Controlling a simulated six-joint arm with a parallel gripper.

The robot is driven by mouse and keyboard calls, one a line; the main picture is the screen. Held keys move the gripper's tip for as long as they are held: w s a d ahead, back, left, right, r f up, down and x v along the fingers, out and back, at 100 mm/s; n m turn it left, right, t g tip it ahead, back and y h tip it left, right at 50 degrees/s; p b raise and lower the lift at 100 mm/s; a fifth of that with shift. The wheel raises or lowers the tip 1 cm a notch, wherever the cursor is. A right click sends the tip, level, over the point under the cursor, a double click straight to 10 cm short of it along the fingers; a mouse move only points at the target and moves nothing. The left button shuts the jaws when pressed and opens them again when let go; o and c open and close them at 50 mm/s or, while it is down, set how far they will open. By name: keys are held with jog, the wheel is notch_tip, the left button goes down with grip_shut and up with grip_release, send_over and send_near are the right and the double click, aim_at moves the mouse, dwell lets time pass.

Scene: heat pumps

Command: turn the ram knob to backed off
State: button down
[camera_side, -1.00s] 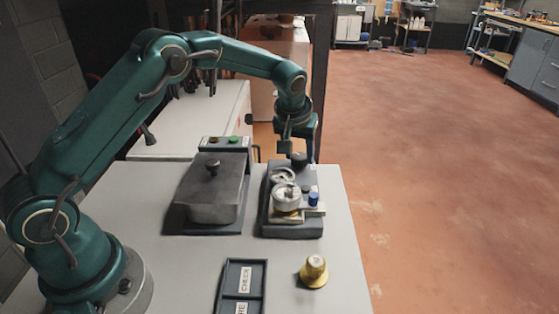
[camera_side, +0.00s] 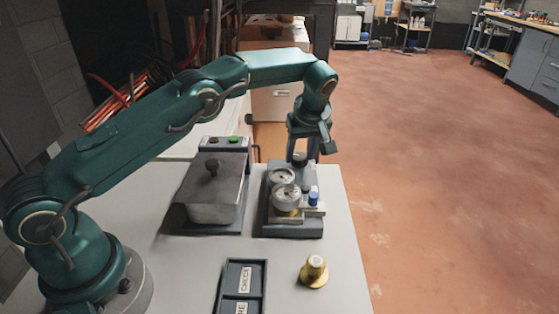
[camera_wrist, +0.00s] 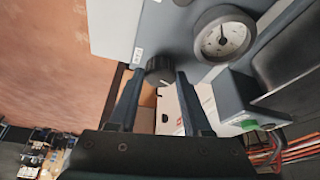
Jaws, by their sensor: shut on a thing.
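The ram knob (camera_wrist: 159,72) is a round black knob with a pale mark, on the grey fixture (camera_wrist: 212,72) beside a small white label too small to read. It also shows in the side view (camera_side: 299,158) at the back of the fixture. My gripper (camera_wrist: 159,76) is shut on the knob, with one finger at each side. In the side view my gripper (camera_side: 299,155) points down at the fixture's back end. A round white dial gauge (camera_wrist: 223,36) sits next to the knob in the wrist view.
A lidded grey box (camera_side: 212,190) stands left of the fixture, with a switch box (camera_side: 223,144) with a red and a green button behind it. A black tray (camera_side: 252,263) with labelled compartments and a brass knob-shaped part (camera_side: 314,271) are at the front.

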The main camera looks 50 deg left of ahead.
jog(key=shift+s+d+n+g, duration=0.1)
jog(key=shift+n+g, duration=0.2)
jog(key=shift+n, duration=0.2)
dwell(0.7)
jog(key=shift+c, duration=1.7)
grip_release()
jog(key=shift+m, duration=0.6)
